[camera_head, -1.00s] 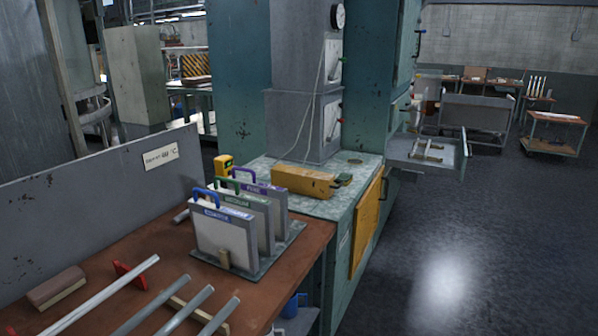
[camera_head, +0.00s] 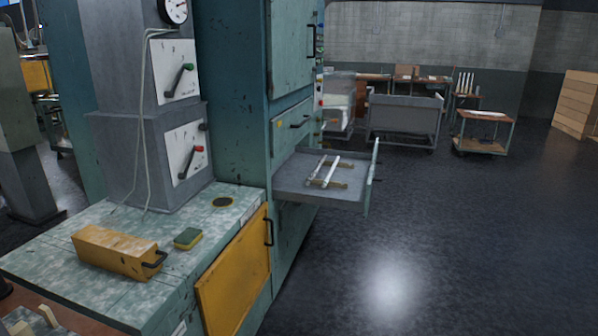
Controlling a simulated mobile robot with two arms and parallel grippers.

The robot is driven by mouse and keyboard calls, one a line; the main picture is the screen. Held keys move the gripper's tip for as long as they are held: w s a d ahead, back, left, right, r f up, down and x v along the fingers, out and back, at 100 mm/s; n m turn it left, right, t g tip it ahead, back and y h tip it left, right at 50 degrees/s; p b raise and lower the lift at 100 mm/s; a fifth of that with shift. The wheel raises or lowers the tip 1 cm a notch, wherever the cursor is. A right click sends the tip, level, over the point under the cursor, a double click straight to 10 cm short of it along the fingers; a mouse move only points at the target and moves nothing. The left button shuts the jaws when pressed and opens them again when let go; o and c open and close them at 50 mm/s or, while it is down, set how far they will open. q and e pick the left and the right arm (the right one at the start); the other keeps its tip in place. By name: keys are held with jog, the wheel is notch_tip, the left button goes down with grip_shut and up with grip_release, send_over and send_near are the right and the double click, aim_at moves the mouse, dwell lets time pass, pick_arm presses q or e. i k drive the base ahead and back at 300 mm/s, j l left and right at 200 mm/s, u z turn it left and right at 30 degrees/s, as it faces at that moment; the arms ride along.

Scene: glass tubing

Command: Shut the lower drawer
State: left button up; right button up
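The lower drawer (camera_head: 290,186) is pulled out from the front of the teal cabinet (camera_head: 288,215), towards the right. Pale glass tubes and small wooden pieces (camera_head: 328,173) lie in it. Its front panel (camera_head: 372,178) stands out over the dark floor, seen nearly edge-on. Above it, another drawer front (camera_head: 292,126) with a black handle sits flush with the cabinet. Neither of my grippers is in view.
A teal worktop (camera_head: 60,230) with a yellow box (camera_head: 115,251) and a sponge (camera_head: 187,238) stands at the left, above a yellow door (camera_head: 235,283). The floor (camera_head: 450,240) right of the drawer is clear. Carts (camera_head: 483,135) stand farther back.

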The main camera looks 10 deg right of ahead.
aim_at(349, 187)
jog(key=i+l+z, duration=0.1)
jog(key=i+l, duration=0.35)
jog(key=l, duration=0.25)
jog(key=i+l+z, duration=0.1)
jog(key=i+l, duration=0.4)
jog(key=l, duration=0.2)
jog(key=i+l+z, duration=0.1)
jog(key=i+l, duration=0.6)
jog(key=i, duration=0.35)
jog(key=i+l, duration=0.2)
jog(key=i, duration=0.3)
